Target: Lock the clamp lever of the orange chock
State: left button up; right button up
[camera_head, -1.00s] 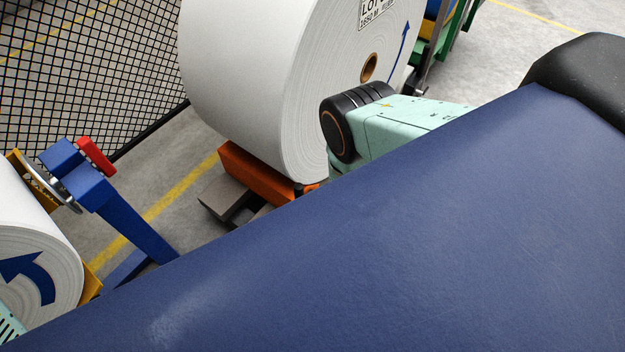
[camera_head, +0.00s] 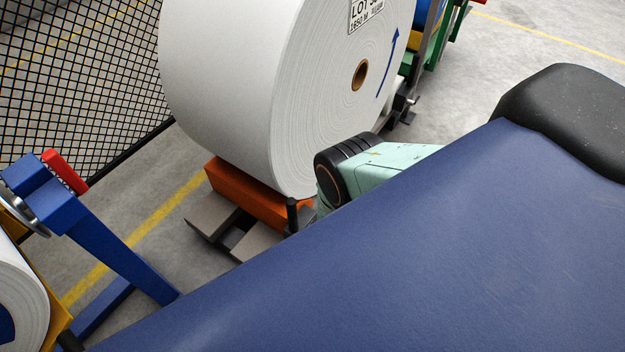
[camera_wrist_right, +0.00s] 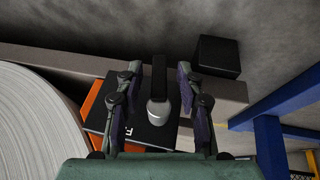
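The orange chock (camera_head: 250,192) sits under the large white roll (camera_head: 235,90) in the head view. Its clamp lever (camera_head: 292,214) stands up as a dark post at the chock's near right end. In the right wrist view the black lever (camera_wrist_right: 158,72) rises from a silver round base, with an orange edge of the chock (camera_wrist_right: 97,108) to the left. My right gripper (camera_wrist_right: 157,82) is open, one finger on each side of the lever. Gaps show on both sides; I cannot tell the depth. The right gripper is mostly hidden behind my arm in the head view. My left gripper is not in view.
A blue stand (camera_head: 110,240) with a red block and another white roll (camera_head: 18,310) is at the left. A black mesh fence (camera_head: 80,80) stands behind. A black block (camera_wrist_right: 217,56) and blue beams (camera_wrist_right: 275,115) lie to the right in the wrist view.

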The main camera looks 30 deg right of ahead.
jog(key=shift+w+f, duration=0.15)
jog(key=shift+c, duration=0.5)
grip_shut()
